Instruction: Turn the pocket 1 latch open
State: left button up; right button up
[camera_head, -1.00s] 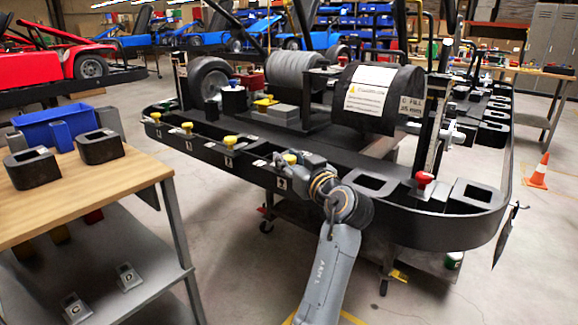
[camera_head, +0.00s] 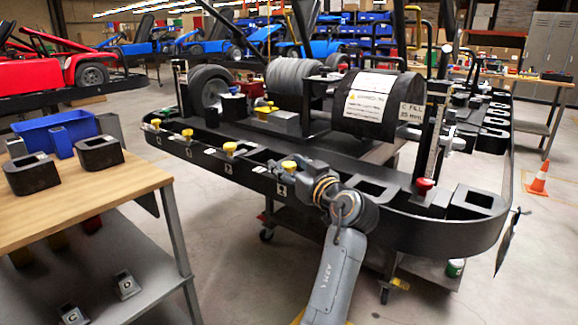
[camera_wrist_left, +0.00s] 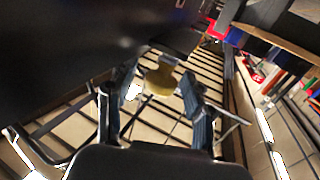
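A row of yellow latch knobs runs along the near side of the black kart frame (camera_head: 400,222): a far-left knob (camera_head: 156,123), a second (camera_head: 187,133), a third (camera_head: 230,147) and a nearest one (camera_head: 289,165). Small plates sit below them; I cannot read for certain which is pocket 1. My left gripper (camera_head: 296,170) is at the nearest knob, its fingers partly hidden by the wrist. In the left wrist view, the open fingers of my left gripper (camera_wrist_left: 150,108) stand on either side of a yellow knob (camera_wrist_left: 161,77), with gaps visible. My right gripper is not in view.
A wooden table (camera_head: 95,203) with a blue bin (camera_head: 50,130) and dark blocks stands at the left. A red knob (camera_head: 424,185) is on the frame right of my arm. An orange cone (camera_head: 539,176) stands on the floor at the right.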

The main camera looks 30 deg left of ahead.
aim_at(289, 164)
pick_arm(q)
notch_tip(289, 164, up, 10)
jog(key=shift+f, duration=0.1)
dwell(0.5)
dwell(0.4)
